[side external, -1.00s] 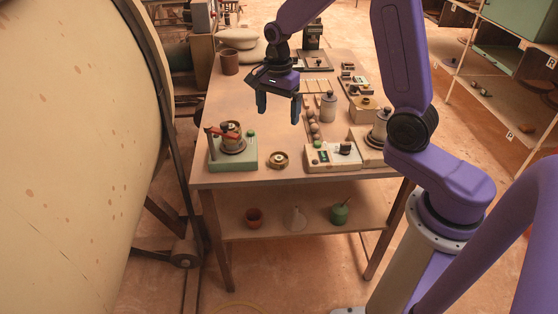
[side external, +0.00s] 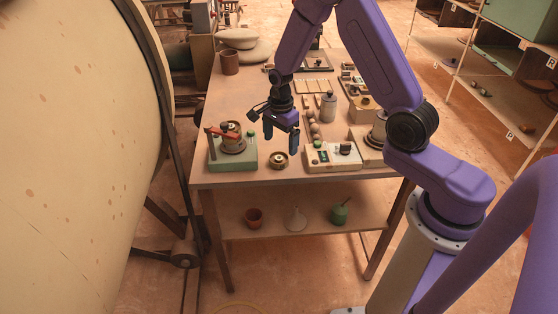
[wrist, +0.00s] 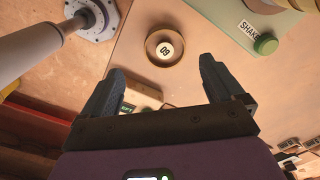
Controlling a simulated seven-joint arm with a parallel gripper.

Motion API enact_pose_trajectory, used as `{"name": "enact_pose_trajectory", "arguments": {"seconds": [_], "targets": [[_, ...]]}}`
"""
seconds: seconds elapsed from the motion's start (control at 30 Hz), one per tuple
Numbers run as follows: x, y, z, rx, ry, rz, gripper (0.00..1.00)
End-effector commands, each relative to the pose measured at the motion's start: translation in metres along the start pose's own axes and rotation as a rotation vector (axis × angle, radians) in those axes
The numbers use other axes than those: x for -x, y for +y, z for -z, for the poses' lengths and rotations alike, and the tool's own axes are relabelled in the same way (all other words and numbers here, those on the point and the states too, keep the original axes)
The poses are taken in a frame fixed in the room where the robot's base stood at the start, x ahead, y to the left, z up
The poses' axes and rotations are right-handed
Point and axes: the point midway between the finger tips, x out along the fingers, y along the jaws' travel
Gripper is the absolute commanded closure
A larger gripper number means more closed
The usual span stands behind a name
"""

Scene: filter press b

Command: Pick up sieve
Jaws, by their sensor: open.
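The sieve is a small round brass dish (side external: 278,160) near the front edge of the table, between the green machine and the white box. In the wrist view it is a brass ring (wrist: 149,39) around a pale disc marked with a number, ahead of and between the fingertips. My gripper (side external: 281,142) is open and empty, pointing down above and slightly behind the sieve. Its two dark fingers (wrist: 161,70) stand wide apart in the wrist view, and neither touches the sieve.
A green shaker machine (side external: 234,162) with a red lever stands left of the sieve. A white control box (side external: 333,160) is close on its right. The table's front edge (side external: 290,180) is near.

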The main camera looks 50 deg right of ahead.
Motion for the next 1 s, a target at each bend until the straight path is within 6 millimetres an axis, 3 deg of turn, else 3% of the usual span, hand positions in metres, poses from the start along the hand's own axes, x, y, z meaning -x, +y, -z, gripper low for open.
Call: {"name": "enact_pose_trajectory", "arguments": {"seconds": [0.27, 0.7, 1.0], "targets": [[-0.016, -0.001, 0.000, 0.001, 0.000, 0.000, 0.06], [-0.061, -0.007, 0.001, 0.001, 0.000, 0.000, 0.06], [-0.064, -0.007, 0.001, 0.001, 0.000, 0.002, 0.06]]}}
